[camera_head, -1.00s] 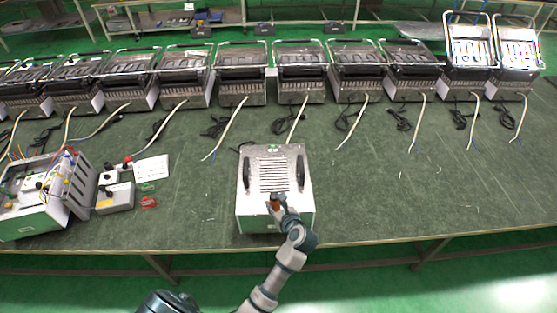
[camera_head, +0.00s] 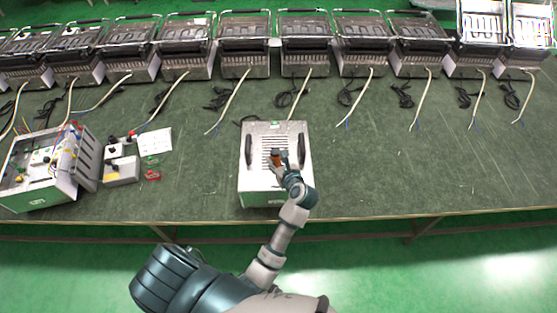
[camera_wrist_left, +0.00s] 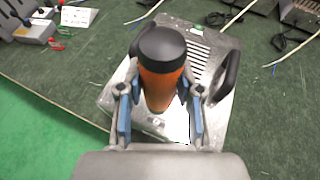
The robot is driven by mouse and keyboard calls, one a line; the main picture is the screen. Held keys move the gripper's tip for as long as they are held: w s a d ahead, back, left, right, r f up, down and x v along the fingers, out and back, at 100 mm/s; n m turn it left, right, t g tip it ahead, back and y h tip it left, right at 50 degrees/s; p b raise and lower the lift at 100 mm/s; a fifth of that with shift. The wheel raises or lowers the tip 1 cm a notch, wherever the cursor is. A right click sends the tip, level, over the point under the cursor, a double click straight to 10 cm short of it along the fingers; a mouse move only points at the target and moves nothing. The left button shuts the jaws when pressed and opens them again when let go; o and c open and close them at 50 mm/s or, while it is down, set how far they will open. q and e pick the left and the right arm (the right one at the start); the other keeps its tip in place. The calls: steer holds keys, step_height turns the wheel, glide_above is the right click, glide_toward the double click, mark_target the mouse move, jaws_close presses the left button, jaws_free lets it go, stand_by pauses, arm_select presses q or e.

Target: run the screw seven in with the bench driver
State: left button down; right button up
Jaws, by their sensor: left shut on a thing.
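The bench driver, an orange body with a black cap, is between the two fingers of my left gripper (camera_wrist_left: 160,108) in the left wrist view (camera_wrist_left: 160,88). In the head view my left gripper (camera_head: 283,164) and the orange driver (camera_head: 276,157) are over the middle of a silver box-shaped unit with slots and two black handles (camera_head: 262,184). The unit also shows below the driver in the left wrist view (camera_wrist_left: 216,116). The driver's tip is hidden, so I cannot tell whether it touches anything. I cannot make out screw seven. My right gripper is not in view.
A row of contact grills (camera_head: 245,45) with loose cables stands along the back. An open wired box (camera_head: 40,170), a grey switch box (camera_head: 121,170) and a white card (camera_head: 154,141) lie at the left. The green bench top (camera_head: 400,165) is clear on the right.

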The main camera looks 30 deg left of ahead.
arm_select(q)
steer(key=shift+a+f+b, duration=0.3)
steer(key=shift+f+b, duration=0.25)
steer(key=shift+f, duration=0.35)
steer(key=shift+f+b, duration=0.7)
steer(key=shift+f, duration=0.15)
steer(key=shift+d+f+b, duration=0.35)
steer(key=shift+f+b, duration=0.15)
steer(key=shift+f, duration=0.05)
steer(key=shift+d+f, duration=0.15)
steer(key=shift+d, duration=0.05)
steer(key=shift+a, duration=0.15)
steer(key=shift+a, duration=0.4)
steer(key=shift+d, duration=0.65)
